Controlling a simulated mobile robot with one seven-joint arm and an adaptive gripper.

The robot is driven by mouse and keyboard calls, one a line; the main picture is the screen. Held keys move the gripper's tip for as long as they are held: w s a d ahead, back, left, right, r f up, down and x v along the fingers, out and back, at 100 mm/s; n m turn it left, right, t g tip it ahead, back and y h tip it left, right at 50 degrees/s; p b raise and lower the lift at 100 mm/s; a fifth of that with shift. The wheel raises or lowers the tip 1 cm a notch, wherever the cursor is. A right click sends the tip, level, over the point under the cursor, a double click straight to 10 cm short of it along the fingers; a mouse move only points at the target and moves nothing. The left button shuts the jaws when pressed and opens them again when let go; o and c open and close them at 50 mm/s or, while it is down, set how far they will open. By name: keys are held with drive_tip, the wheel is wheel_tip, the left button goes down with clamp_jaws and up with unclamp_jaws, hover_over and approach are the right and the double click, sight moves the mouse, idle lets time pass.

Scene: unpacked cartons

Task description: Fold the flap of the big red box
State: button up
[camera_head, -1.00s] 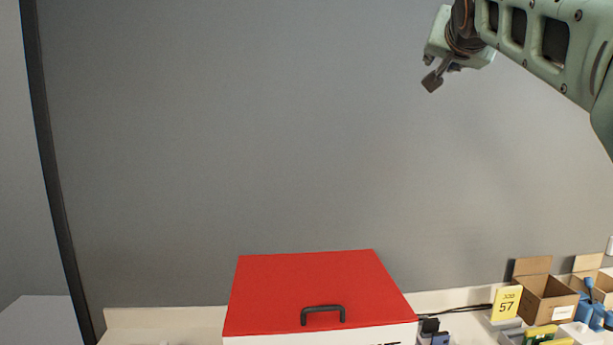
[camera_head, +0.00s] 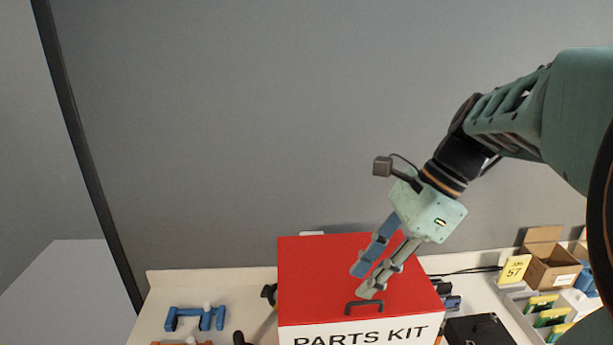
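The big red box (camera_head: 312,262) stands on the pale table in the lower middle of the head view. Its red top lies flat and looks closed, with a dark handle (camera_head: 364,305) near the front edge. Its white front reads "PARTS KIT" (camera_head: 362,336). My gripper (camera_head: 366,283) points down and to the left over the right half of the red top, just behind the handle. Its two fingers look apart, with nothing seen between them. I cannot tell whether the fingertips touch the top.
Blue parts (camera_head: 195,318) lie on the table left of the box. A black box (camera_head: 479,331) stands right of it. Further right are a tray (camera_head: 516,303) of green and yellow parts, a yellow "57" card (camera_head: 514,269) and an open brown carton (camera_head: 550,266). A grey wall (camera_head: 250,130) rises behind.

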sight(366, 301)
drive_tip(key=shift+d+f+b, duration=0.1)
drive_tip(key=shift+f+b, duration=2.45)
drive_tip(key=shift+b, duration=0.05)
drive_tip(key=shift+r, duration=0.15)
drive_tip(key=shift+f, duration=0.9)
drive_tip(key=shift+c, duration=0.4)
clamp_jaws()
drive_tip(key=shift+b, duration=0.3)
